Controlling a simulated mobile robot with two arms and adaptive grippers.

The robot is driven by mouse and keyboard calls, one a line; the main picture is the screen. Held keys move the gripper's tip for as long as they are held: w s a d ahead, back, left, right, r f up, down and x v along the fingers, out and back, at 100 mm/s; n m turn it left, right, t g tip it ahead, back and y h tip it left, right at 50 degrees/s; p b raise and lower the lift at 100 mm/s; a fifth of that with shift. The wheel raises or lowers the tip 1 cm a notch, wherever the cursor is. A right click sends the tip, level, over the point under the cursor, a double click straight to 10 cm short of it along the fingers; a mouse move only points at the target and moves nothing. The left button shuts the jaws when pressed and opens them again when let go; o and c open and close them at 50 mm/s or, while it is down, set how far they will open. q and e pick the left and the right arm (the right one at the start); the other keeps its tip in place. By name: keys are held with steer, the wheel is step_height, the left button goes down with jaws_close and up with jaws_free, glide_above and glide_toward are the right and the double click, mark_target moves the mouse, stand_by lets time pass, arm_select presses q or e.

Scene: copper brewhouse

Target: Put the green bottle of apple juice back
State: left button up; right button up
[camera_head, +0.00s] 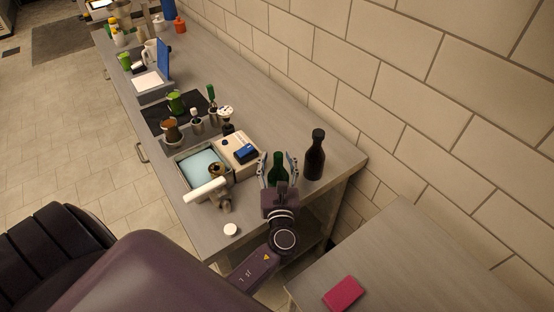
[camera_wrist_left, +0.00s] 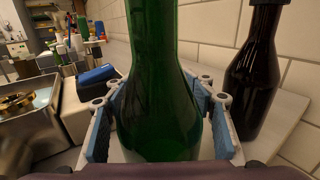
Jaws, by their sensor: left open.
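The green bottle (camera_head: 278,170) stands upright near the right end of the long counter. In the left wrist view the green bottle (camera_wrist_left: 158,100) fills the middle, its top cut off by the frame. My left gripper (camera_head: 279,172) is open, with one finger on each side of the bottle. In the wrist view the fingers (camera_wrist_left: 160,115) flank its lower body; I cannot tell whether they touch it. My right gripper is not in view.
A dark brown bottle (camera_head: 315,156) stands just right of the green one. A cream box (camera_head: 237,158) with a blue item (camera_head: 246,153) and a metal basin (camera_head: 190,160) stand to the left. A white disc (camera_head: 231,229) lies near the counter's front edge. A lower table holds a pink block (camera_head: 343,293).

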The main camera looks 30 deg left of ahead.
mark_target(278, 176)
arm_select(q)
steer(key=shift+r, duration=0.25)
steer(key=b+v, duration=0.1)
steer(key=v, duration=0.4)
steer(key=b+v, duration=0.1)
steer(key=v, duration=0.4)
steer(key=shift+s+d+f, duration=0.2)
steer(key=shift+s, duration=0.1)
steer(key=shift+s+d+r, duration=0.15)
steer(key=shift+s+d, duration=0.25)
steer(key=shift+s, duration=0.15)
